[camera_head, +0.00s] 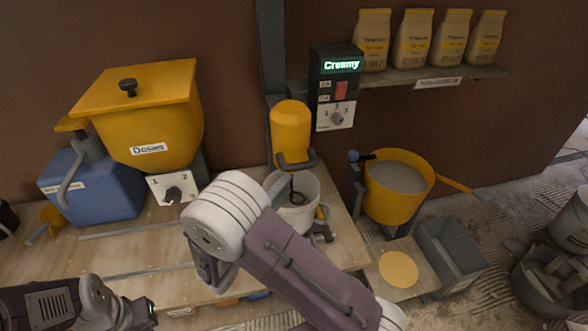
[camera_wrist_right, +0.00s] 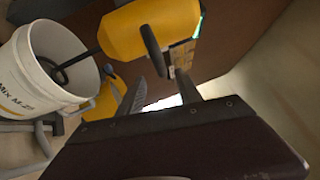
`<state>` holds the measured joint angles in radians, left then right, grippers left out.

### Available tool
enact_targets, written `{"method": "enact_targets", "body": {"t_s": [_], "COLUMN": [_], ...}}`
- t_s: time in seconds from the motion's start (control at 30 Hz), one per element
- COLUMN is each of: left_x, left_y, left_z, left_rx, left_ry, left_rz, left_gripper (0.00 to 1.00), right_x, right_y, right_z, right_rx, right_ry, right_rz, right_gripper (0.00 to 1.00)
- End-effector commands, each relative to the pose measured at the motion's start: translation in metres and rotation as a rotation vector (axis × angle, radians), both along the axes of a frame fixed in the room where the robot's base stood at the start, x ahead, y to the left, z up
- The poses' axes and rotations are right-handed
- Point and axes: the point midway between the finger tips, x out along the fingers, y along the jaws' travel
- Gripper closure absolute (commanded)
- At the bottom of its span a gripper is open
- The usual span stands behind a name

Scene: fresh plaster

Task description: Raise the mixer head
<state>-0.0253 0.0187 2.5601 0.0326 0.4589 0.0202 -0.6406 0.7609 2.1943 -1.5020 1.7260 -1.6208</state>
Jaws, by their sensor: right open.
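The mixer head (camera_head: 290,128) is a yellow rounded housing with a dark grey handle loop (camera_head: 296,160) at its lower front. It sits low over a white bucket (camera_head: 299,217), with a dark stirring rod (camera_head: 293,193) reaching inside. In the right wrist view the yellow head (camera_wrist_right: 135,28), its dark handle (camera_wrist_right: 152,52) and the bucket (camera_wrist_right: 25,85) show close up. My right gripper (camera_wrist_right: 160,78) is open and empty, its fingers just short of the handle. In the head view my right arm hides its fingers. Part of my left arm shows at bottom left, without clear fingers.
A control box (camera_head: 337,88) reading "Creamy" is on the wall. A yellow hopper (camera_head: 150,115) and blue container (camera_head: 95,190) stand left. A yellow pan (camera_head: 393,212) and grey bin (camera_head: 450,258) stand right. Bags (camera_head: 413,40) fill a shelf. The left worktop (camera_head: 130,250) has bare room.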

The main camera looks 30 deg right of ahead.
Motion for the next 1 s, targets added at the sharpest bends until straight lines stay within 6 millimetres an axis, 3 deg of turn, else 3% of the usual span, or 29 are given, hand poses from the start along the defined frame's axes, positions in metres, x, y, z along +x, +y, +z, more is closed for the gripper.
{"method": "enact_targets", "body": {"t_s": [0.4,0.77,0.9,1.0], "left_x": [0.0,0.0,0.0,0.0], "left_y": [0.0,0.0,0.0,0.0], "left_z": [0.0,0.0,0.0,0.0], "left_rx": [0.0,0.0,0.0,0.0], "left_ry": [0.0,0.0,0.0,0.0], "left_rz": [0.0,0.0,0.0,0.0], "left_gripper": [1.0,1.0,1.0,1.0], "right_x": [0.038,0.043,0.043,0.043], "right_y": [-0.067,-0.074,-0.074,-0.074], "right_z": [0.011,0.012,0.012,0.012], "right_rx": [0.002,0.002,0.002,0.002], "right_ry": [-0.001,0.0,0.0,0.0], "right_rz": [-0.007,-0.004,-0.004,-0.004], "right_gripper": [0.59,0.59,0.97,1.0]}}
